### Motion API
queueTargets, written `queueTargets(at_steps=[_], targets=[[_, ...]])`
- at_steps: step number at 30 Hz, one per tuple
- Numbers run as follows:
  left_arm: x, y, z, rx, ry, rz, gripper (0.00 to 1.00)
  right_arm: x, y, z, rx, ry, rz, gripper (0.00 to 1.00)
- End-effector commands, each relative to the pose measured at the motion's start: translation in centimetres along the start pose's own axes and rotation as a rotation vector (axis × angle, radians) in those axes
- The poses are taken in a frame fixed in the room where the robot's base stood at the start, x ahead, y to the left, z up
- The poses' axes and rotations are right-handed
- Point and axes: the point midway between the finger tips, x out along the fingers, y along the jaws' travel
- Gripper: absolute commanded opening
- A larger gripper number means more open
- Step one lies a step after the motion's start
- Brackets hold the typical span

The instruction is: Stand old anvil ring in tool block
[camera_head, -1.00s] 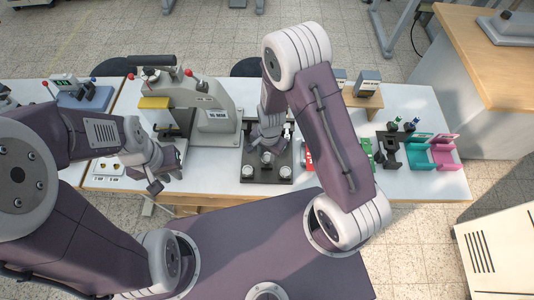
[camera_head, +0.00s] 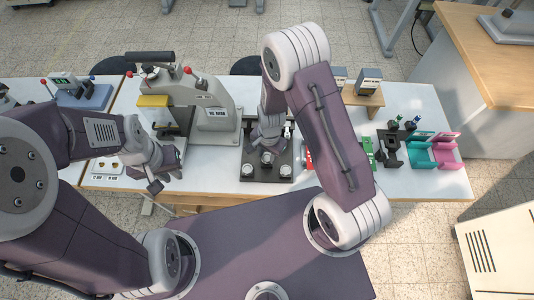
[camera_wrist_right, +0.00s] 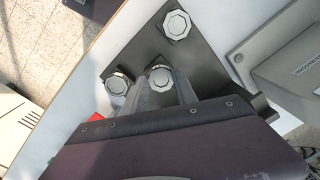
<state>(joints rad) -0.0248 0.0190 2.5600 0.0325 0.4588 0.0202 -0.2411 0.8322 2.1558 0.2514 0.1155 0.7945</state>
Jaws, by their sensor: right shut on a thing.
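A dark block (camera_head: 268,178) with round silver pieces stands at the middle of the table's front edge; it looks like the tool block. In the right wrist view, my right gripper (camera_wrist_right: 160,88) is shut on a silver faceted piece (camera_wrist_right: 160,77), apparently the old anvil ring. It is over the dark plate (camera_wrist_right: 205,70), between the two other silver pieces (camera_wrist_right: 117,84) (camera_wrist_right: 176,24). I cannot tell whether the held piece is seated or just above. In the head view, my right gripper (camera_head: 267,153) is over the block. My left gripper (camera_head: 155,182) hangs at the table's front left; its jaw opening is unclear.
A grey press (camera_head: 212,110) with a yellow part stands left of the block. To the right are a black holder (camera_head: 390,150), a teal tray (camera_head: 418,150) and a pink tray (camera_head: 447,152). A wooden stand (camera_head: 362,98) is behind. White table shows at the back right.

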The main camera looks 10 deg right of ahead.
Motion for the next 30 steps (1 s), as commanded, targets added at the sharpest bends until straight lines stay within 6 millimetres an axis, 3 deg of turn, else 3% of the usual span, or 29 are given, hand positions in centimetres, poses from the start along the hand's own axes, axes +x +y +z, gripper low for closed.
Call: queueTargets(at_steps=[22, 23, 25, 30], targets=[[1.7, 0.0, 0.2, 0.000, 0.000, 0.000, 0.20, 2.0, 0.1, 0.0, 0.000, 0.000, 0.000, 0.00], [1.6, 0.0, 0.2, 0.000, 0.000, 0.000, 0.20, 1.9, 0.1, 0.0, 0.000, 0.000, 0.000, 0.40], [1.6, 0.0, 0.2, 0.000, 0.000, 0.000, 0.20, 1.8, 0.1, 0.0, 0.000, 0.000, 0.000, 0.59], [1.6, 0.0, 0.2, 0.000, 0.000, 0.000, 0.20, 1.8, 0.1, 0.0, 0.000, 0.000, 0.000, 0.59]])
